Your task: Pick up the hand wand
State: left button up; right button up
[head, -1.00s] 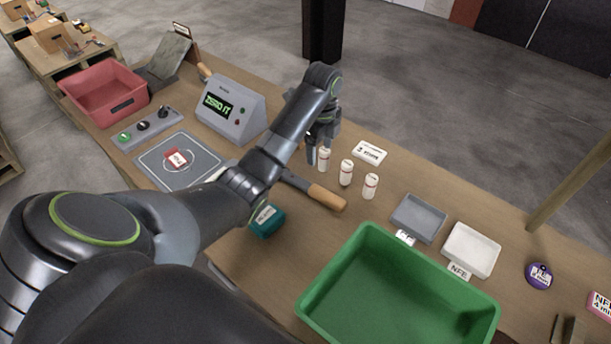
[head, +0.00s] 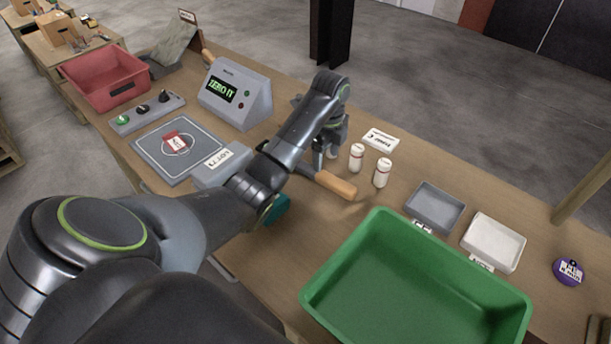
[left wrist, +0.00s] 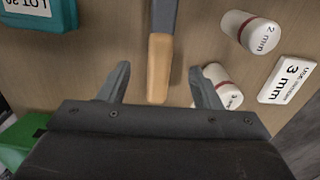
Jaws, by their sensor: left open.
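The hand wand has a tan wooden handle (head: 336,185) and a dark grey shaft, partly hidden by my left arm in the head view. In the left wrist view its handle (left wrist: 160,68) shows between the two finger tips, with the dark shaft (left wrist: 164,15) running off the top. My left gripper (head: 325,152) is open and empty, just behind the handle in the head view. In the left wrist view the open fingers (left wrist: 159,72) straddle the handle's line; the height gap cannot be told. My right gripper is not in view.
White bottles (head: 357,157) stand close by; one (left wrist: 222,86) is beside the right finger in the wrist view. A white "3 mm" label block (head: 380,139), a teal block (head: 278,208), a green bin (head: 395,222) and a display box (head: 235,92) are also near.

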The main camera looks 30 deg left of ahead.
aim_at(325, 173)
pick_arm(q)
notch_tip(325, 173, down, 3)
jog(key=shift+r, duration=0.2)
jog(key=shift+a+f+p, duration=0.15)
jog(key=shift+f+p, duration=0.4)
jog(key=shift+f, duration=2.1)
jog(key=shift+w, duration=0.1)
grip_shut()
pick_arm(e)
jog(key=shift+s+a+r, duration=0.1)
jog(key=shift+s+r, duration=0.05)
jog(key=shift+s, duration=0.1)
pick_arm(q)
jog(key=shift+r, duration=0.2)
